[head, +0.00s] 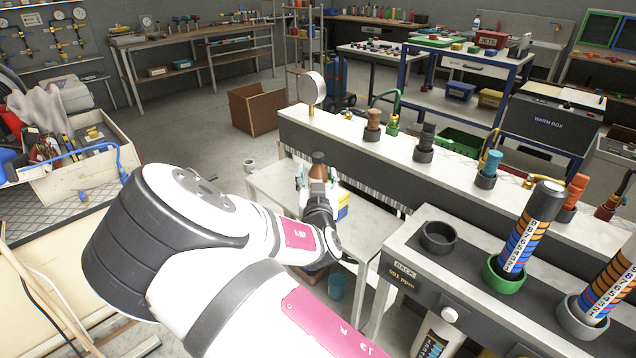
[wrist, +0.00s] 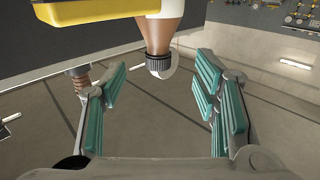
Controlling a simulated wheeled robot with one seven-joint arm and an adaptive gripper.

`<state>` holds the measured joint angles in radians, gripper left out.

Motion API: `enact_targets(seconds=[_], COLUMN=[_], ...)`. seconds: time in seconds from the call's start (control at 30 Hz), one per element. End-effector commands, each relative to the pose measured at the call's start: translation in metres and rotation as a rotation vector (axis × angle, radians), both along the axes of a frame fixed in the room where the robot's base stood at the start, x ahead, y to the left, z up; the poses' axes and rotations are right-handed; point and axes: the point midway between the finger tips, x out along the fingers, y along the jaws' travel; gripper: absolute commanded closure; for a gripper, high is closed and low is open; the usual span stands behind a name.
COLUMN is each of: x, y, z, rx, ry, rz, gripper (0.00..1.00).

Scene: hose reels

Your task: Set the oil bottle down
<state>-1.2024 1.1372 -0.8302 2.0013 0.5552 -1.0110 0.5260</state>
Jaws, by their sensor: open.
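The oil bottle (head: 318,172) is brown and stands upright above the small grey table, just beyond my gripper (head: 317,205) in the head view. Its lower part and base are hidden by my gripper, so I cannot see what it rests on. In the wrist view the bottle (wrist: 160,35) appears inverted at the top centre, its dark ribbed cap pointing down. My gripper (wrist: 160,85) is open there, its teal pads spread wide to both sides. Clear gaps show between the pads and the bottle, and nothing is held.
A yellow and blue box (head: 342,206) stands right beside the bottle. The grey table (head: 368,236) has bare room at its right. A long raised shelf (head: 455,177) with bottles and fittings runs behind. A rack (head: 470,262) with cup holders stands at the right.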

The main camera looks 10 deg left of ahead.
Motion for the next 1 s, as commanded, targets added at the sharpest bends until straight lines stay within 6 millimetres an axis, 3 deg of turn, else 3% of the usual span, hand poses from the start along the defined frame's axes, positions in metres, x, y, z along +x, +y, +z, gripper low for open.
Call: enact_targets(seconds=[0.1, 0.33, 0.6, 0.93, 1.0], x=[0.016, 0.03, 0.067, 0.074, 0.074], y=[0.001, 0.003, 0.007, 0.008, 0.008], z=[0.0, 0.0, 0.0, 0.001, 0.001], rx=[0.001, 0.0, 0.0, 0.001, 0.001], ry=[-0.001, 0.0, 0.0, 0.002, 0.002], rz=[-0.001, 0.0, 0.0, -0.001, -0.001], gripper=[0.44, 0.44, 0.44, 0.44, 0.58])
